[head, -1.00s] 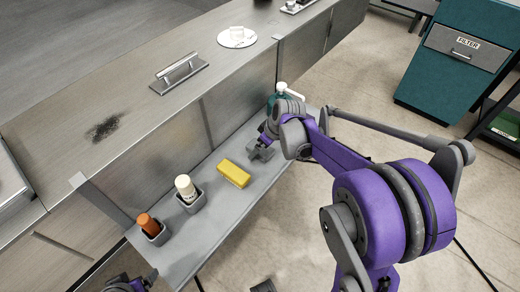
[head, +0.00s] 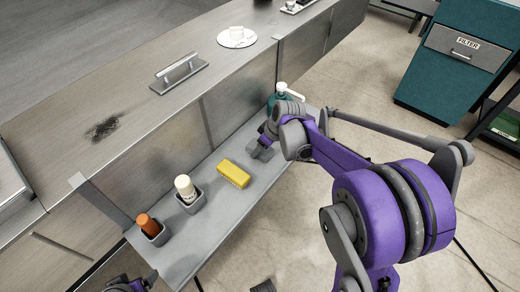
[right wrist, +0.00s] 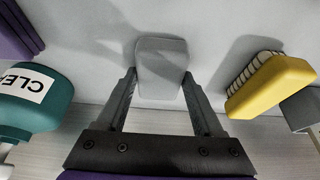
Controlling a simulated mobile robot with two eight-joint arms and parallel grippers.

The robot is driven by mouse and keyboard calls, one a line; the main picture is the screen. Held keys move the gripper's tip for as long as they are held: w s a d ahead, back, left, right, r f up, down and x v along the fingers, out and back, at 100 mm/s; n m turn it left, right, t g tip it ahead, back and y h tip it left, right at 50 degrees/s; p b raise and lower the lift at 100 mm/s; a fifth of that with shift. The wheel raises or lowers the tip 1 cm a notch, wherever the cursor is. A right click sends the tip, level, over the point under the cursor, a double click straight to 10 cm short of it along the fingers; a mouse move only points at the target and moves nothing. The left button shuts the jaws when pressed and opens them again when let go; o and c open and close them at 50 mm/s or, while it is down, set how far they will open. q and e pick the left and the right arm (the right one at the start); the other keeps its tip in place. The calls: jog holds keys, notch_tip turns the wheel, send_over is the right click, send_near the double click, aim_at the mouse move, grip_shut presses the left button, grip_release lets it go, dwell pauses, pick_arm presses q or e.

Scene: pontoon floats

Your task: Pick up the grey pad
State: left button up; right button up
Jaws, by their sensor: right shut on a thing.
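The grey pad (right wrist: 162,60) shows in the right wrist view as a light, rounded rectangular block at the shelf surface. My right gripper (right wrist: 160,84) has a finger on each side of its near end and is shut on it. In the head view my right gripper (head: 261,151) is low at the shelf, between the yellow block and the teal bottle; the pad is hard to tell apart from the gripper there. Part of my left arm shows at the bottom left edge of the head view; its fingers cannot be made out clearly.
A yellow brush (head: 234,174) with pale bristles (right wrist: 272,84) lies to one side of the gripper, and a teal bottle (right wrist: 34,100) stands to the other. Grey holders with a white-capped bottle (head: 185,187) and an orange item (head: 148,224) stand farther along the grey shelf (head: 205,236).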

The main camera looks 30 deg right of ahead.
jog(key=shift+r, duration=0.35)
notch_tip(320, 180, up, 10)
jog(key=p, duration=0.1)
jog(key=o, duration=0.8)
jog(key=shift+f, duration=0.1)
jog(key=c, duration=0.7)
